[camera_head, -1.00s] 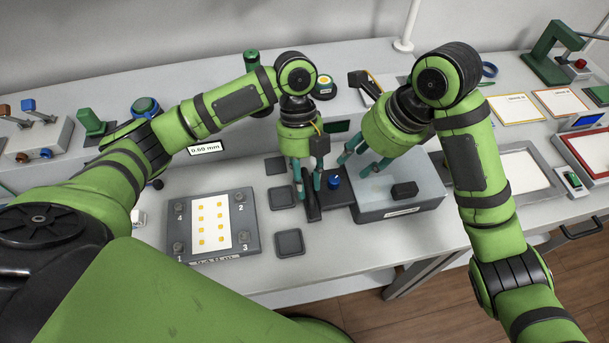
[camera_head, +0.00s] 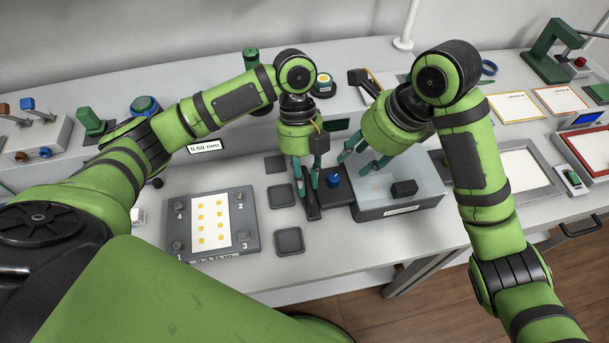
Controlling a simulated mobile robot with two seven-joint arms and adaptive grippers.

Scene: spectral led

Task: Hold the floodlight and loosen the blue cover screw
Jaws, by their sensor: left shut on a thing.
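A dark block, seemingly the floodlight (camera_head: 341,194), stands near the middle of the bench with a blue knob-like screw (camera_head: 333,181) on top. My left gripper (camera_head: 308,190) points down at its left side, shut on a dark upright part of it. The fingers and the wrist hide some of this part. My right gripper (camera_head: 361,160) is open and empty, tilted to the left, with its fingertips above and to the right of the blue screw. It does not appear to touch the screw.
A grey box (camera_head: 385,212) with a black block (camera_head: 404,188) stands just right of the floodlight. A numbered plate with yellow dots (camera_head: 245,234) lies left of it. Several dark square pads (camera_head: 289,241) lie between. The bench front is clear.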

